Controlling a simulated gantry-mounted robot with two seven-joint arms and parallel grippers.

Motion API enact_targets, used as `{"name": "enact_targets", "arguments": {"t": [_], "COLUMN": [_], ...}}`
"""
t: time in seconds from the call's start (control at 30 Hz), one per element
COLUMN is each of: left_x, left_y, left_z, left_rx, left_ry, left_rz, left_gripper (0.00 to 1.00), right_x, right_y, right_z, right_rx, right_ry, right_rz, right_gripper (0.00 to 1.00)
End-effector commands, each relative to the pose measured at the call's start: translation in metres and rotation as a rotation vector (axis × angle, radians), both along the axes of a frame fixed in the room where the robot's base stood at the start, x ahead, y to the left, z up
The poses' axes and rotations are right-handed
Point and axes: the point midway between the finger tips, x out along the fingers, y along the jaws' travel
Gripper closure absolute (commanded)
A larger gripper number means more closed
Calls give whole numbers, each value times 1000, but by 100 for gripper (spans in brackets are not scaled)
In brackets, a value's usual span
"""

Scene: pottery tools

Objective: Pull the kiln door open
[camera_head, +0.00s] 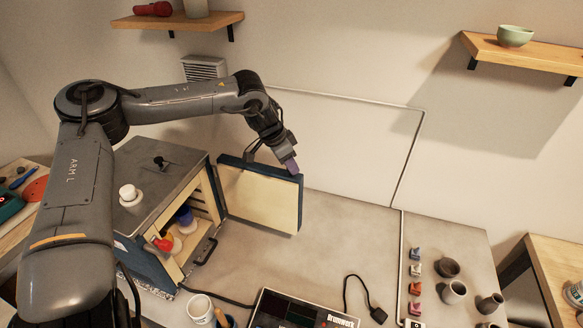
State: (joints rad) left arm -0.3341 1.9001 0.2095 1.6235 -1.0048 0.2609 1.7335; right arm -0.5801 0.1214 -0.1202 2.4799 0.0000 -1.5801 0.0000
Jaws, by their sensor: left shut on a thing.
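The kiln (165,165) stands at the left of the worktop, a grey-topped box with a cream interior. Its door (258,200), blue at the edge with a cream inner panel, stands swung wide open at the far side of the opening. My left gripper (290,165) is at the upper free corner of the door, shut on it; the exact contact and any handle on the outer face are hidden. Inside the kiln are shelves with a blue pot (184,216) and a red-topped piece (163,243). My right gripper is not in view.
A white cup (130,194) stands on the kiln top. A black-framed device (302,312) and a mug (199,308) are at the front edge. Small pots (454,291) and coloured pieces stand at the right. The worktop right of the door is clear.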

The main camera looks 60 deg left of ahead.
Motion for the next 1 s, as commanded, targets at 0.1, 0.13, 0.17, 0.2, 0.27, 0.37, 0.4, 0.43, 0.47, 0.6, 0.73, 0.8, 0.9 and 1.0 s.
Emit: {"name": "enact_targets", "arguments": {"t": [0.1, 0.13, 0.17, 0.2, 0.27, 0.37, 0.4, 0.43, 0.47, 0.6, 0.73, 0.8, 0.9, 1.0], "left_x": [0, 0, 0, 0, 0, 0, 0, 0, 0, 0, 0, 0, -1, -4], "left_y": [1, 1, 1, 1, 1, 1, 1, 1, 1, 1, 1, 1, 1, 1], "left_z": [-1, 0, -1, -1, -1, -1, -1, -1, -1, 0, 0, 1, 4, 11], "left_rx": [0, 0, 0, 0, 0, 0, 0, 0, 0, 0, 1, 1, 0, 1], "left_ry": [2, 2, 2, 2, 2, 2, 2, 2, 2, 1, 1, 0, -1, -2], "left_rz": [4, 4, 3, 3, 3, 3, 3, 3, 2, 2, 1, 1, 1, 0], "left_gripper": [100, 100, 100, 100, 100, 63, 57, 52, 47, 44, 44, 44, 44, 44], "right_x": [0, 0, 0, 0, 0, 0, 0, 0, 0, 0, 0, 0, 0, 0], "right_y": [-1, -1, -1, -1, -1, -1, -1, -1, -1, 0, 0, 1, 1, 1], "right_z": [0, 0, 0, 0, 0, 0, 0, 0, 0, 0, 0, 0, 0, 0], "right_rx": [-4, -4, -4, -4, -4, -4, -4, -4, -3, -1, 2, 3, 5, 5], "right_ry": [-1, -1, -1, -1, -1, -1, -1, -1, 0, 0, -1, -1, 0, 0], "right_rz": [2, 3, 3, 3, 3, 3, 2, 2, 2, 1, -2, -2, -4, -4], "right_gripper": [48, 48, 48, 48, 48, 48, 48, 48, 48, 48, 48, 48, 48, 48]}}
